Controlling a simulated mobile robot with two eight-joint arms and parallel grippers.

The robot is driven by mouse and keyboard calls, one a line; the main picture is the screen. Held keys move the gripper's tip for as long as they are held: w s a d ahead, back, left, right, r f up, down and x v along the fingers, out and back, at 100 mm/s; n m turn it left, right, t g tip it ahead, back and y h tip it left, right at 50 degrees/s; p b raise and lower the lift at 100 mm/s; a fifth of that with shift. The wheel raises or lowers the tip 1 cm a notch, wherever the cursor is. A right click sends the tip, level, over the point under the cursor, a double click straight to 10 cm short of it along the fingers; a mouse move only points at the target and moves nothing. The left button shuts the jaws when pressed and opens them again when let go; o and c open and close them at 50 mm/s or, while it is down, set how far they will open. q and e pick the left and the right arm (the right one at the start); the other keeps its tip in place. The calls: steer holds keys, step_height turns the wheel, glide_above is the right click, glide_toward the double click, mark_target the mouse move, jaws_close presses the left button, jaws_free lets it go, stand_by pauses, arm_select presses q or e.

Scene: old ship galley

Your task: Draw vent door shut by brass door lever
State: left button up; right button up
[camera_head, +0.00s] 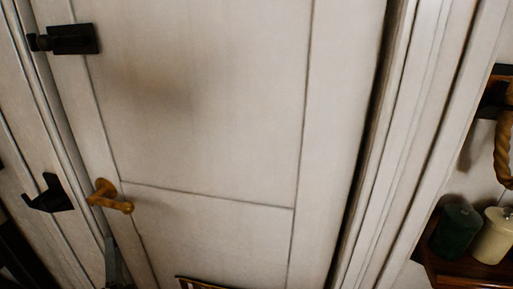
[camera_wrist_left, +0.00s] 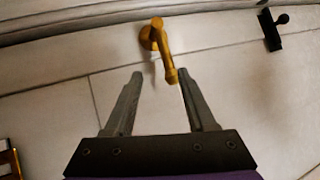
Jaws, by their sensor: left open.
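The pale panelled vent door (camera_head: 210,110) fills most of the head view. The brass door lever (camera_head: 108,196) sits near its left edge. In the wrist view, the lever (camera_wrist_left: 159,40) hangs from its round base, with its free end between my left fingertips, closer to the right finger. My left gripper (camera_wrist_left: 159,75) is open, its two grey fingers apart on either side of the lever's end. In the head view, part of my left gripper (camera_head: 112,250) shows just below the lever. My right gripper is not in view.
A black latch (camera_head: 72,39) is at the door's upper left, and a black hook (camera_head: 52,195) is left of the lever. A dark gap runs down the door's right side. At right, a shelf (camera_head: 455,270) holds a green jar (camera_head: 456,230) and a cream jar (camera_head: 493,238).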

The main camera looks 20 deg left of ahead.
arm_select(q)
steer(key=w+d+f+n+g+h, duration=0.1)
steer(key=w+d+f+n+h, duration=0.1)
steer(key=w+d+f+h, duration=0.55)
steer(key=w+d+f+n+g+h, duration=0.1)
steer(key=w+d+f+h, duration=0.1)
steer(key=d+f+h, duration=0.6)
steer(key=s+d+f+n+g, duration=0.25)
steer(key=s+d+g, duration=0.2)
steer(key=d, duration=0.25)
steer(key=s+d+f+n+g, duration=0.2)
steer(key=s+d+n+g, duration=0.1)
steer(key=s+d, duration=0.4)
steer(key=w+r+p, duration=0.3)
steer(key=r+p, duration=1)
steer(key=r, duration=0.2)
steer(key=shift+w+d+t+h, duration=0.15)
steer(key=shift+w+t+h, duration=0.2)
steer(key=shift+h, duration=0.1)
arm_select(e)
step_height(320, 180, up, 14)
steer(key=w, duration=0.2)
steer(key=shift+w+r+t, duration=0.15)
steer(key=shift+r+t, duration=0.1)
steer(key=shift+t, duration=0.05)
arm_select(q)
steer(key=shift+s, duration=0.2)
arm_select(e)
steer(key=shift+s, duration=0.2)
